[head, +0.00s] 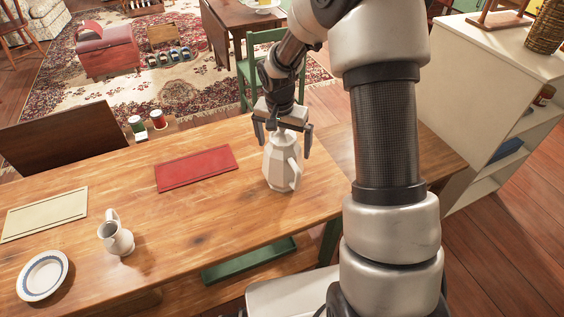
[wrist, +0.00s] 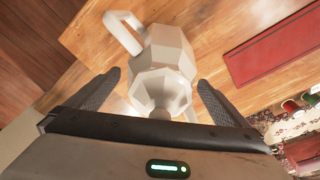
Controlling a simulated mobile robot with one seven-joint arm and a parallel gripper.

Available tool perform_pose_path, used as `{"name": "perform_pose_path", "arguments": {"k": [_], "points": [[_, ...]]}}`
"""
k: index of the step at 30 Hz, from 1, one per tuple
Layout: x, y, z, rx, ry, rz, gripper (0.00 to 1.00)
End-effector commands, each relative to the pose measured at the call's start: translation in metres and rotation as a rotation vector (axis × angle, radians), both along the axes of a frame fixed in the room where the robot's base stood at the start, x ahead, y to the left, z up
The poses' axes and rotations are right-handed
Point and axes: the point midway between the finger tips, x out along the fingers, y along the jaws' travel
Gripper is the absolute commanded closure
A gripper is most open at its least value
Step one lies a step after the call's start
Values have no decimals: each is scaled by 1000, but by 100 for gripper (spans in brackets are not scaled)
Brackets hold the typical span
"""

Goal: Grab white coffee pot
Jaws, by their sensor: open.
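The white coffee pot (head: 282,163) is faceted and stands upright on the wooden table, with its handle to the right in the head view. My gripper (head: 283,145) is right above it, pointing down, with its fingers open on either side of the pot's top. In the wrist view the coffee pot (wrist: 168,62) lies between and beyond the open fingers of my gripper (wrist: 158,92). The handle points up and left there. Whether the fingers touch the pot cannot be told.
The wooden table (head: 200,215) also holds a red placemat (head: 196,168), a cream placemat (head: 45,213), a white pitcher (head: 116,236) and a blue-rimmed plate (head: 43,275). A green chair (head: 256,70) stands behind the table. A white shelf unit (head: 480,80) stands at the right.

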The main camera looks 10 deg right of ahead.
Motion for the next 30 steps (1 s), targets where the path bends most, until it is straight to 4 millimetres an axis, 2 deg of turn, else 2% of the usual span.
{"name": "perform_pose_path", "arguments": {"k": [3, 9, 23, 30], "points": [[1, -1, -12, 1, 1, -1, 0], [2, -1, -12, 0, -1, -1, 0], [2, -1, -11, 0, -1, -1, 77], [3, -1, -8, 0, -6, -1, 77]]}}
